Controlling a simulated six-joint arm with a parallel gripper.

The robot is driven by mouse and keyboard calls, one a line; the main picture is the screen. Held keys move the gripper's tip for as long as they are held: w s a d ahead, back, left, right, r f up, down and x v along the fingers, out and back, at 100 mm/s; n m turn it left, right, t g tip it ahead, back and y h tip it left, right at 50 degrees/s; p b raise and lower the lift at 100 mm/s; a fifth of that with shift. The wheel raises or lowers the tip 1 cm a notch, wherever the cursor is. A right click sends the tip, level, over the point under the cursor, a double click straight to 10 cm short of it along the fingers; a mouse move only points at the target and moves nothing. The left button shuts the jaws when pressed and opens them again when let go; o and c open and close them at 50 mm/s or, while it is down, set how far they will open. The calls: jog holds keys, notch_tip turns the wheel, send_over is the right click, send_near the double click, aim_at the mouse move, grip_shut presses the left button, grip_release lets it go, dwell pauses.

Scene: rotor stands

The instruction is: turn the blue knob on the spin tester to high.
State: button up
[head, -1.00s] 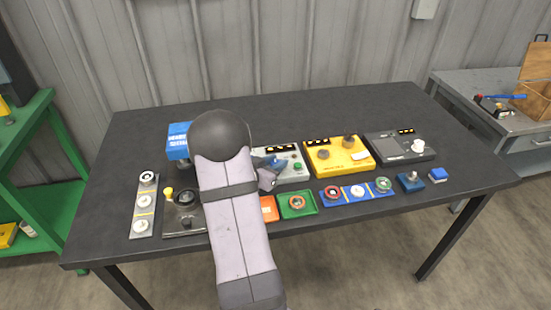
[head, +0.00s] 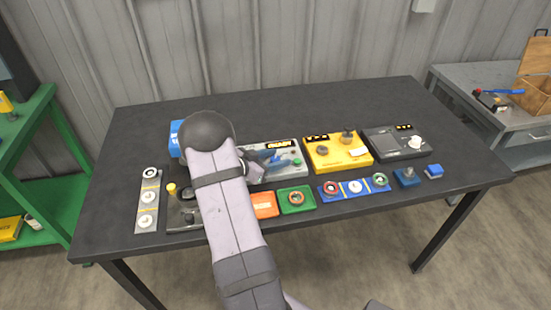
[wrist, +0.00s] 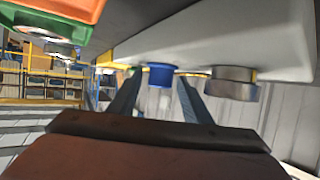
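The spin tester appears to be the light grey box (head: 287,173) behind the orange and green pieces, with a lit display and a green button. The blue knob (wrist: 160,76) shows in the wrist view on the box's pale face, beside a grey metal knob (wrist: 231,84). My gripper (head: 277,158) is over the box in the head view and hides part of its face. In the wrist view its two fingers (wrist: 158,88) are open, one on each side of the blue knob, with small gaps visible. The knob's setting is not readable.
A yellow box (head: 338,164) with knobs stands just right of the tester, and a dark grey box (head: 385,146) beyond it. In front are an orange piece (head: 264,206), a green tray (head: 283,208) and a blue strip (head: 344,194) with rings. The table's back is clear.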

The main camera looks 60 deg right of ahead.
aim_at(273, 159)
jog(key=shift+a, duration=0.15)
jog(key=b+v, duration=0.1)
jog(key=v, duration=0.4)
jog(key=shift+w+a, duration=0.1)
jog(key=shift+w, duration=0.05)
jog(key=a+b, duration=0.1)
jog(key=a, duration=0.2)
jog(key=w+a+b, duration=0.1)
jog(key=a, duration=0.3)
jog(key=w+a+b, duration=0.1)
jog(key=a, duration=0.3)
jog(key=shift+w+a, duration=0.15)
jog(key=shift+w, duration=0.1)
